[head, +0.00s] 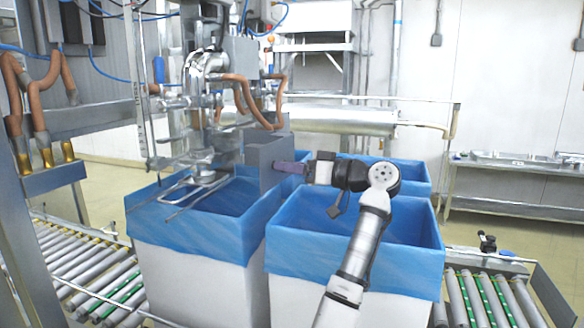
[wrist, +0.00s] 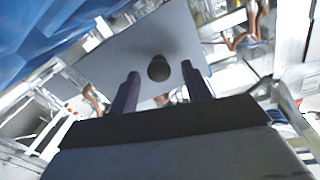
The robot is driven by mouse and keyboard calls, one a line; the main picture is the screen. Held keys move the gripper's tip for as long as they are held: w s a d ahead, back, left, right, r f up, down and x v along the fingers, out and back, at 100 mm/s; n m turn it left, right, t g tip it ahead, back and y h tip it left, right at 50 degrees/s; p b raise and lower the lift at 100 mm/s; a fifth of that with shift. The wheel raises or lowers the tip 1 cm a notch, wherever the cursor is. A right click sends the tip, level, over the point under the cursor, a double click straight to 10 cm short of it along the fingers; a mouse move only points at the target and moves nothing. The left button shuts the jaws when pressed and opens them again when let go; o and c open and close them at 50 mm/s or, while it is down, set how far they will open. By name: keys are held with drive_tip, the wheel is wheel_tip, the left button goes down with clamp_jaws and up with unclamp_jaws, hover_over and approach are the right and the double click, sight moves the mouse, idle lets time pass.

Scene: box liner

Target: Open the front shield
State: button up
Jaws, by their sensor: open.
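The front shield (head: 266,160) is a flat grey upright panel beside the filling machine, above the blue-lined boxes. In the wrist view the grey shield (wrist: 125,42) fills the upper middle and carries a dark round knob (wrist: 159,68). My gripper (head: 286,167) is at the right side of the shield in the head view. In the wrist view my gripper (wrist: 160,74) is open, one finger on each side of the knob in the picture. I cannot tell whether the fingers touch the knob or the shield. The knob is hidden in the head view.
A blue-lined box (head: 200,225) stands under the machine (head: 205,90), and another blue-lined box (head: 345,250) stands below my arm. Roller conveyors (head: 85,265) run on both sides. A metal table (head: 520,165) stands at the back right. Copper-coloured hoses (head: 245,95) hang near the shield.

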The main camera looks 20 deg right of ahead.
drive_tip(key=b+v, duration=0.4)
drive_tip(key=v, duration=0.9)
drive_tip(key=shift+s+d+b, duration=0.25)
drive_tip(key=shift+s+b, duration=0.05)
drive_tip(key=shift+b, duration=0.1)
